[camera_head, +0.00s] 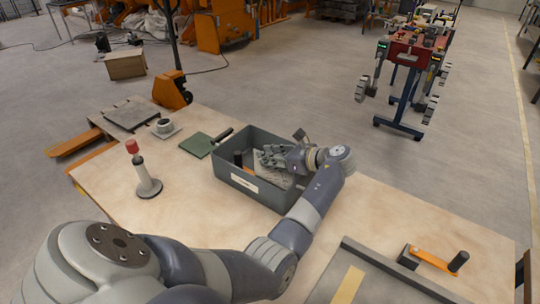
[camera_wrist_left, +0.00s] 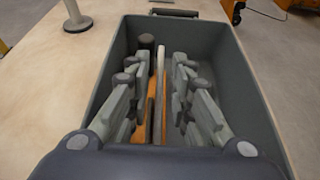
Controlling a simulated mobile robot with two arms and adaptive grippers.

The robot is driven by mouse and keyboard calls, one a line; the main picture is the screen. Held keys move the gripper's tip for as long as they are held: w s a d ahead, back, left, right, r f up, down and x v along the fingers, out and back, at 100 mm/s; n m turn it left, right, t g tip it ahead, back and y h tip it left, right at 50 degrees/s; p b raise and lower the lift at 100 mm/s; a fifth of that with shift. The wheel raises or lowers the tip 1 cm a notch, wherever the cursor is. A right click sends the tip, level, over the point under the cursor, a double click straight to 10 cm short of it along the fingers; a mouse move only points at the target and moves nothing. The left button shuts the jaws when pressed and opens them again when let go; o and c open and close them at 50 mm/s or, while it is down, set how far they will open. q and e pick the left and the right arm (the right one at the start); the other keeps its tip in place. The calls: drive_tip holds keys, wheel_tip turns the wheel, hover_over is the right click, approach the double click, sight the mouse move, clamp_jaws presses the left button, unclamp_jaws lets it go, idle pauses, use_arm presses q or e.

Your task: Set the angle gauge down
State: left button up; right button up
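My left gripper (camera_head: 268,157) is inside the grey bin (camera_head: 237,179) on the table, pointing down into it. In the left wrist view my left gripper (camera_wrist_left: 158,95) has its two fingers apart, on either side of a thin pale upright strip (camera_wrist_left: 160,68). A clear gap shows on both sides of the strip. Next to it are a dark rounded handle (camera_wrist_left: 147,42) and orange parts (camera_wrist_left: 143,131) low in the bin. I cannot tell for sure which of these is the angle gauge. The lower ends of these things are partly hidden. My right gripper does not show.
A grey-based stand with a red top (camera_head: 147,181) is left of the bin. A framed tray (camera_head: 385,280) and an orange crank (camera_head: 433,260) are front right. Bare table lies between bin and tray.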

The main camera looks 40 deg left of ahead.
use_arm(q)
drive_tip(key=shift+r, duration=0.1)
drive_tip(key=shift+d+r, duration=0.1)
drive_tip(key=shift+d, duration=0.15)
drive_tip(key=b+v, duration=0.1)
drive_tip(key=v, duration=1)
drive_tip(key=shift+d, duration=0.25)
drive_tip(key=shift+r, duration=0.15)
